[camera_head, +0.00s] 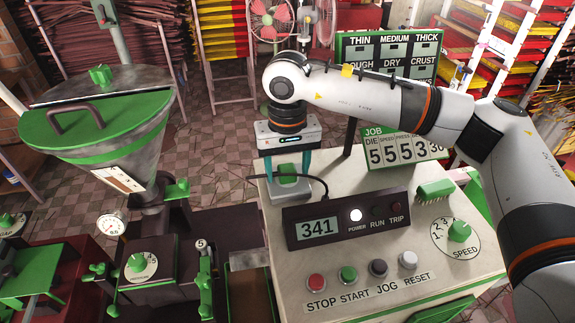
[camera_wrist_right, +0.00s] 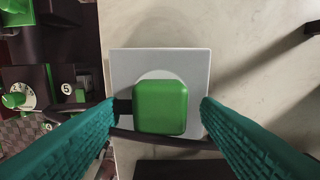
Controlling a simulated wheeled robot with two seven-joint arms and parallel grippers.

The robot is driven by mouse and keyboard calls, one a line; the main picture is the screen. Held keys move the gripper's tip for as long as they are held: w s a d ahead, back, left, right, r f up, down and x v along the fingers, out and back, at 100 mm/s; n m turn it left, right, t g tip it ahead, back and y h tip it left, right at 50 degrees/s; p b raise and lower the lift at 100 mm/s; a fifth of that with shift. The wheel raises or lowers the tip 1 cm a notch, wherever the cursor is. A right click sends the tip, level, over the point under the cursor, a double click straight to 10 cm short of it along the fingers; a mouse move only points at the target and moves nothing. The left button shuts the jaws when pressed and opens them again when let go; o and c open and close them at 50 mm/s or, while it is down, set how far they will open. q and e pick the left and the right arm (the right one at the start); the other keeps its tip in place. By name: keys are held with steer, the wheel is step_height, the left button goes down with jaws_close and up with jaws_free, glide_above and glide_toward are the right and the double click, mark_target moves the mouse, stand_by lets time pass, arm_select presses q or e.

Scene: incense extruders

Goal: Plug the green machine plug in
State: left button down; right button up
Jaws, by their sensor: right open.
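The green plug (camera_head: 288,176) sits over a pale square socket plate (camera_head: 286,193) at the back left corner of the control cabinet top. In the right wrist view the green plug (camera_wrist_right: 160,108) covers part of the white plate (camera_wrist_right: 190,62) and its round recess; how deep it sits I cannot tell. A dark cord leaves the plug's side. My right gripper (camera_head: 287,163) points down over the plug. Its teal fingers (camera_wrist_right: 158,108) are open, one on each side of the plug, with gaps showing. My left gripper is out of view.
A dark display box (camera_head: 345,220) reading 341 stands just in front of the plug. Coloured buttons (camera_head: 349,273), a speed dial (camera_head: 459,232) and a green brush (camera_head: 435,190) are on the cabinet top. The hopper machine (camera_head: 105,110) stands to the left.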

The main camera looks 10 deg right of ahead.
step_height(320, 180, up, 12)
steer(key=b, duration=0.2)
stand_by(0.5)
